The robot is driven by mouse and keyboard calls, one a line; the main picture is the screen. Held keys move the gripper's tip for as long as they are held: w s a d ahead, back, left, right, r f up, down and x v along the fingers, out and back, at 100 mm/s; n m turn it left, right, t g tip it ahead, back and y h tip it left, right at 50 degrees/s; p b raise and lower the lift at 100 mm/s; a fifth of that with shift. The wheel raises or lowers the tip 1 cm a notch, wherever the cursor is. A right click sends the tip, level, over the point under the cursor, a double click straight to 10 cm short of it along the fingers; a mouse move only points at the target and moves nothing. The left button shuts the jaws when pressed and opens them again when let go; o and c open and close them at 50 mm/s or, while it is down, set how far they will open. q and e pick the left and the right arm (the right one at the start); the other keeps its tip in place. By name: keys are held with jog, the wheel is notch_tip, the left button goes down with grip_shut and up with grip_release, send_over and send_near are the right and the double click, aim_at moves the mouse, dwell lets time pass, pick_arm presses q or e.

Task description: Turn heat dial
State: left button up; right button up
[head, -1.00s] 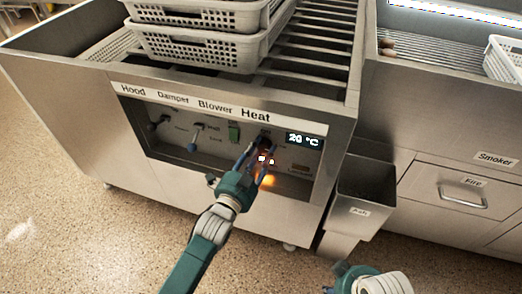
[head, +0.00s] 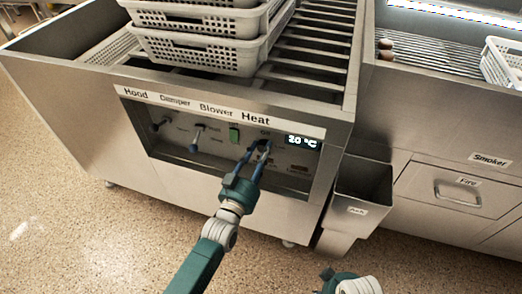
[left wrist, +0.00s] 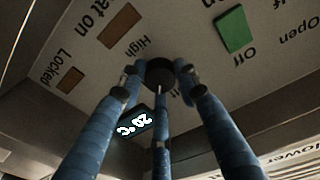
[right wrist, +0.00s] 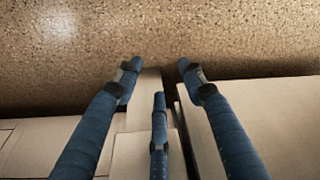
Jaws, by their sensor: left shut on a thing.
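The black heat dial (left wrist: 160,73) sits on the control panel under the "Heat" label, and it is mostly covered by my fingers in the head view. My left gripper (head: 262,148) is shut on the dial, with its blue fingertips around it. The left wrist view shows these fingers (left wrist: 160,80) too. The temperature display (head: 302,142) reads 20 °C. The "Heat on" lamp (left wrist: 120,26) looks dull brown. My right gripper (right wrist: 157,75) is open and empty, over the floor and the cabinet fronts; only part of its arm shows at the bottom of the head view.
A green blower switch (head: 234,134), a damper lever (head: 196,140) and a hood knob (head: 159,122) lie left of the dial. White perforated baskets (head: 200,52) stand stacked above. A metal ash bin (head: 360,190) is at the right. The floor in front is clear.

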pick_arm(q)
jog(key=shift+d+f+n+t+y, duration=0.1)
jog(key=shift+n+t+y, duration=0.15)
jog(key=shift+n, duration=2)
jog(key=shift+n+t+y, duration=0.15)
jog(key=shift+n+y, duration=0.1)
jog(key=shift+n, duration=2)
pick_arm(e)
jog(key=shift+s+f, duration=0.25)
jog(key=shift+f, duration=0.4)
jog(key=shift+s+f, duration=0.25)
jog(key=shift+f, duration=0.35)
jog(key=shift+w+r, duration=0.1)
jog(key=shift+w, duration=0.15)
pick_arm(q)
jog(key=o, duration=1.1)
jog(key=shift+s, duration=0.15)
jog(key=v, duration=1.2)
jog(key=shift+p, duration=0.3)
pick_arm(e)
jog(key=shift+s, duration=0.1)
